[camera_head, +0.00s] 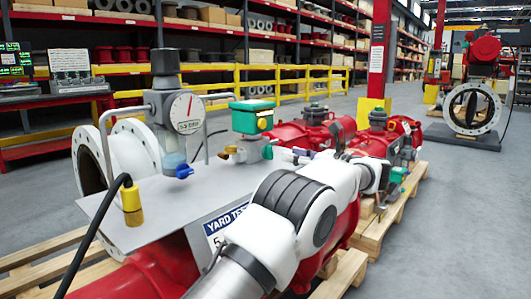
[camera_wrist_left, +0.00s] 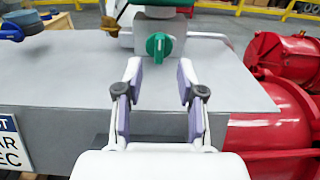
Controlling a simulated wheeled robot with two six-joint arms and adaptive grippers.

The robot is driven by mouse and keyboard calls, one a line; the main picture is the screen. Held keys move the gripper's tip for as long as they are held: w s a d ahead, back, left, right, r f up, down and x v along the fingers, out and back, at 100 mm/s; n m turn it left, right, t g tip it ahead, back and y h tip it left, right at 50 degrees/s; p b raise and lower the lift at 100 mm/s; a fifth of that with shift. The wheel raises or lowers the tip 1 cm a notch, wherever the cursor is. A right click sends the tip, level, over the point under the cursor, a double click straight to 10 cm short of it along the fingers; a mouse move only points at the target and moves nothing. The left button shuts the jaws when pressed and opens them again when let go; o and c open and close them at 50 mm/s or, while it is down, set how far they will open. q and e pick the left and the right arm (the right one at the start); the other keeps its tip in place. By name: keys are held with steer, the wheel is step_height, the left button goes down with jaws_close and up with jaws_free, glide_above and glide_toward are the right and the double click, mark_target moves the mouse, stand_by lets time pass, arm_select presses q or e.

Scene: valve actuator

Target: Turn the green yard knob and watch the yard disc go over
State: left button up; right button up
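The green knob (camera_wrist_left: 159,47), with an upright grip bar, sits on a grey block above the plate's edge in the left wrist view. In the head view it shows small and green (camera_head: 267,152) below the green-topped box (camera_head: 252,116). My left gripper (camera_wrist_left: 160,76) is open and empty, its two fingers apart and short of the knob, which lies just beyond the gap between the tips. In the head view the left gripper (camera_head: 291,155) points left at the knob. A white flanged ring (camera_head: 449,109) with a dark disc inside stands at the far right. My right gripper is not in view.
The grey panel (camera_head: 130,223) carries a gauge (camera_head: 186,112), a blue knob (camera_head: 184,171) and a yellow-ended cable plug (camera_head: 132,205). Red valve bodies (camera_wrist_left: 273,67) lie close on the right. A yellow rail (camera_head: 215,85) and shelves stand behind.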

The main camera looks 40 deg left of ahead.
mark_target(272, 151)
arm_select(q)
steer(key=a+b, duration=0.1)
steer(key=a, duration=0.2)
steer(key=a+b, duration=0.1)
steer(key=a, duration=0.2)
steer(key=shift+w+f, duration=0.1)
steer(key=shift+w, duration=0.1)
steer(key=shift+a, duration=0.25)
jaws_close()
